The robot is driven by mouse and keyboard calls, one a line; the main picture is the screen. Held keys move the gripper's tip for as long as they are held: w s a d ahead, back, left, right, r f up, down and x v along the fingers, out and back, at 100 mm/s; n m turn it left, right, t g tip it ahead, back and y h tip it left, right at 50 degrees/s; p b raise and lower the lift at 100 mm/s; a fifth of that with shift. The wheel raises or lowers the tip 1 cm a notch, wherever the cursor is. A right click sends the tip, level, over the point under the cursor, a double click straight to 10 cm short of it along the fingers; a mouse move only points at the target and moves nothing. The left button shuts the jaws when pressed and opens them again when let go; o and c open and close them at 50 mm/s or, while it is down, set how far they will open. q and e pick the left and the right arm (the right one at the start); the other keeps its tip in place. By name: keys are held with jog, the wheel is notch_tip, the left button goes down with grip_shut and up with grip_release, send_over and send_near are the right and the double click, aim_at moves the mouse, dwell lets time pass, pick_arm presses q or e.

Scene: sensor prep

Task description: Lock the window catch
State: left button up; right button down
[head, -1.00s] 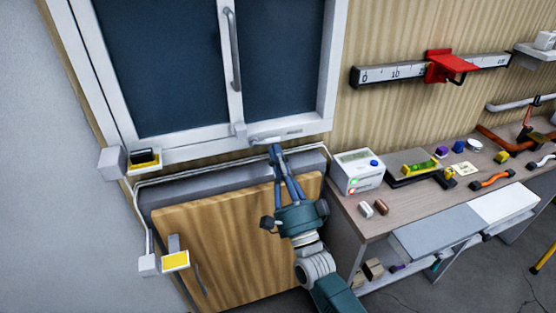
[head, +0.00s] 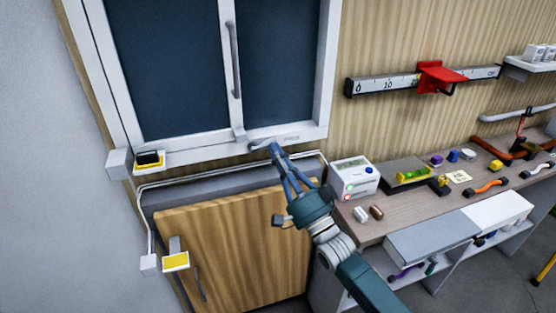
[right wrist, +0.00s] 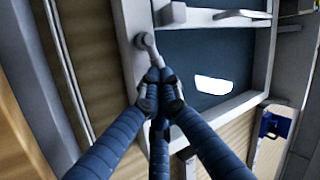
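The window catch (head: 262,143) is a small grey lever on the bottom rail of the white window frame (head: 190,152). A small label sits to its right. In the right wrist view the catch (right wrist: 149,42) has a round pivot, and its arm runs down into my fingertips. My right gripper (head: 272,150) reaches up to the catch from below. In the right wrist view its fingertips (right wrist: 157,80) are drawn together around the lever's end, which they hide. My left gripper is not in view.
A wooden panel (head: 235,240) stands below the window. A white box with lights (head: 354,178) sits on the workbench (head: 410,215) at right, among several small parts. A red slider (head: 440,75) rides on a wall scale. Yellow-faced boxes (head: 150,161) are at left.

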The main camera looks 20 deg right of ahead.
aim_at(273, 140)
jog(key=r+n+g+y+p, duration=0.1)
jog(key=n+g+p, duration=0.1)
jog(key=n, duration=0.1)
jog(key=r+n+g+y+p, duration=0.1)
jog(key=n+g+p, duration=0.1)
jog(key=n+p, duration=0.1)
jog(key=r+n+g+y+p, duration=0.1)
jog(key=r+n+y+p, duration=0.1)
jog(key=n, duration=0.3)
jog(key=shift+w+a+r+g, duration=0.1)
jog(key=shift+a+g, duration=0.3)
jog(key=shift+a+n+p, duration=0.15)
jog(key=shift+n+p, duration=0.15)
jog(key=shift+p, duration=0.2)
jog(key=shift+a+r+p, duration=0.3)
jog(key=shift+a+p, duration=0.05)
jog(key=shift+p, duration=0.15)
jog(key=shift+f, duration=0.2)
